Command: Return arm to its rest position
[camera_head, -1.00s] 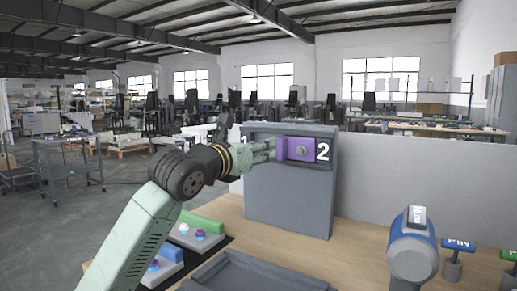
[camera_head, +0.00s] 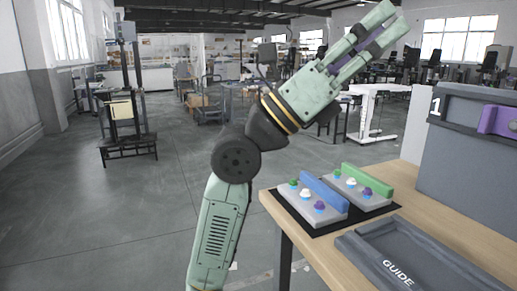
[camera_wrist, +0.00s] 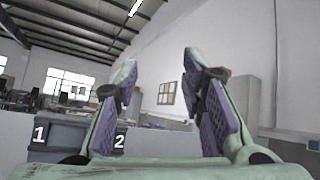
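My gripper (camera_head: 384,32) is raised to the upper right in the head view, at the end of my pale green arm, well above the table. The wrist view shows my gripper (camera_wrist: 160,75) with its two purple-padded fingers spread apart and nothing between them. My gripper is clear of both. The unit also shows in the wrist view (camera_wrist: 70,135), marked 1 and 2.
The wooden table (camera_head: 405,177) carries a grey tray marked GUIDE (camera_head: 440,262). Two grey blocks with coloured knobs, one with a blue bar (camera_head: 325,193) and one with a green bar (camera_head: 368,181), lie on a black mat. Open floor lies left of the table.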

